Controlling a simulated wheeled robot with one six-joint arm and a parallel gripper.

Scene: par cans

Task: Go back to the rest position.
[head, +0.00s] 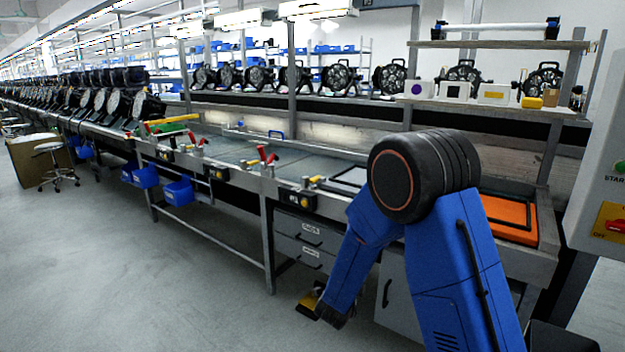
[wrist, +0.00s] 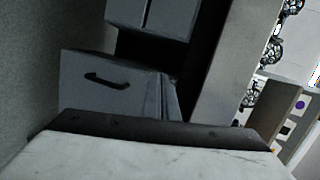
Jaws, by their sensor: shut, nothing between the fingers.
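My blue arm rises at the right of the head view, bends at a big black joint and runs down to the left. My gripper (head: 333,315) is the dark end of that arm, low in front of the workbench (head: 270,232) and its grey drawers (head: 300,238). It is shut and empty. The fingertips are small and hard to make out. In the wrist view, a pale surface with a dark edge fills the bottom, and a grey cabinet front with a black handle (wrist: 105,80) lies beyond it.
A yellow and black object (head: 309,302) shows beside my gripper, low by the bench. An orange tray (head: 508,218) lies on the bench at right. Blue bins (head: 178,191) hang from the bench front. Par cans (head: 340,79) line the back shelf.

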